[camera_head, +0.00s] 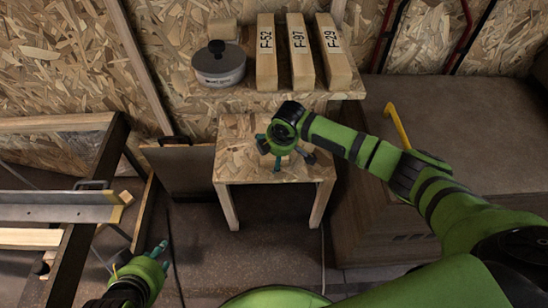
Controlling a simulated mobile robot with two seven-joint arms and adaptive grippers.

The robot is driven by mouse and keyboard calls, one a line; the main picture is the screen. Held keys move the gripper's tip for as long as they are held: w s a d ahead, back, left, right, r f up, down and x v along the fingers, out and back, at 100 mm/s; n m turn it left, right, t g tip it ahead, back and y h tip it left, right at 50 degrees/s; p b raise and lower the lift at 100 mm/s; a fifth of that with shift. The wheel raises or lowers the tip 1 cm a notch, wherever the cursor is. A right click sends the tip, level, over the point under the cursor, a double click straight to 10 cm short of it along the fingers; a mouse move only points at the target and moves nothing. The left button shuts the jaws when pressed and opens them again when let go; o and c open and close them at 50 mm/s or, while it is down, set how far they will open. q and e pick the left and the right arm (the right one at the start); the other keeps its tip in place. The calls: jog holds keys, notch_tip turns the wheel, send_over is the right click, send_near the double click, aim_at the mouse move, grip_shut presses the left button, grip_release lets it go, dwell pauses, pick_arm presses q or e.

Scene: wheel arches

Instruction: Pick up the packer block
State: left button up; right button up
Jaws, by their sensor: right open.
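My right gripper (284,157) is open, its fingers spread and pointing down over the small wooden stool (240,170). No block shows between its fingers; the gripper's body hides part of the stool top. Three long wooden blocks marked F-52 (266,60), F-97 (299,60) and F-29 (333,57) lie side by side on the shelf behind. I cannot tell which is the packer block. My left gripper (150,262) is low at the left, away from these blocks; its finger opening is unclear.
A grey round pot with a black knob (219,68) stands on the shelf (350,91). A long metal level (55,210) rests across a wooden frame at the left. A brown cabinet (385,225) with a yellow handle (397,125) is at the right. Floor shows between the stool legs.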

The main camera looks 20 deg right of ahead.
jog(key=shift+f, duration=0.25)
dwell(0.5)
jog(key=c, duration=1.4)
